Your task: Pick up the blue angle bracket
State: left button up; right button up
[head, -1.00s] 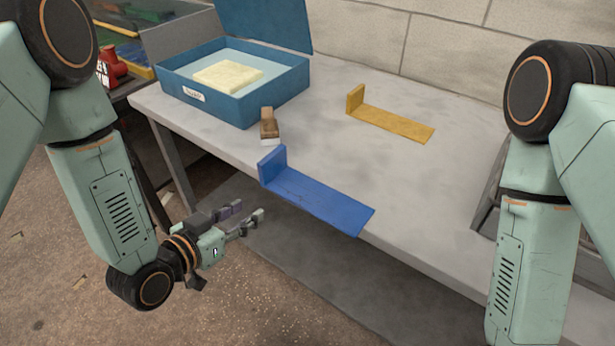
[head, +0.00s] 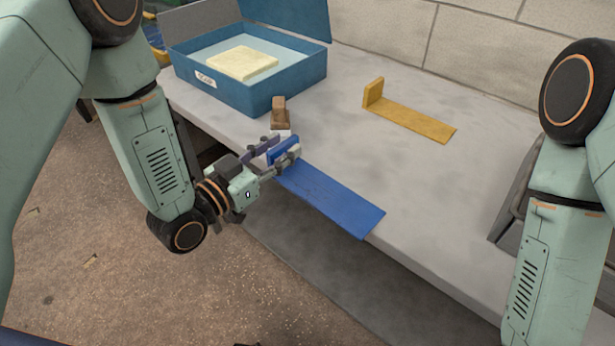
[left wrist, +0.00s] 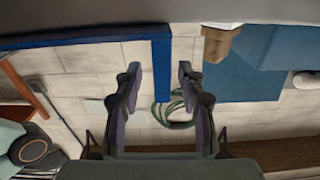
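The blue angle bracket (head: 335,203) lies on the bench along its front edge, its long plate flat and its short upright flange at the left end. My left gripper (head: 277,150) is at that flange, one finger on each side of it. In the left wrist view, the flange (left wrist: 161,70) stands between the two open fingers (left wrist: 158,75), with a gap on both sides. The near finger hides part of the flange in the head view. My right arm shows at the right, but its gripper is out of the frame.
A yellow angle bracket (head: 415,121) lies farther back on the bench (head: 460,210). A small brown-handled brush (head: 280,116) is just behind my left gripper. An open blue box (head: 290,92) with a pale yellow block (head: 242,63) stands at the back left. The bench middle is clear.

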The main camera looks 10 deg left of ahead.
aim_at(296, 137)
pick_arm(q)
jog(key=x, duration=0.3)
jog(key=shift+w+f, duration=0.2)
jog(key=shift+w, duration=0.15)
jog(key=shift+w+d, duration=0.25)
jog(key=shift+d, duration=0.15)
jog(key=shift+s+r, duration=0.1)
jog(key=shift+r, duration=0.05)
jog(key=shift+a, duration=0.1)
jog(key=c, duration=0.4)
grip_shut()
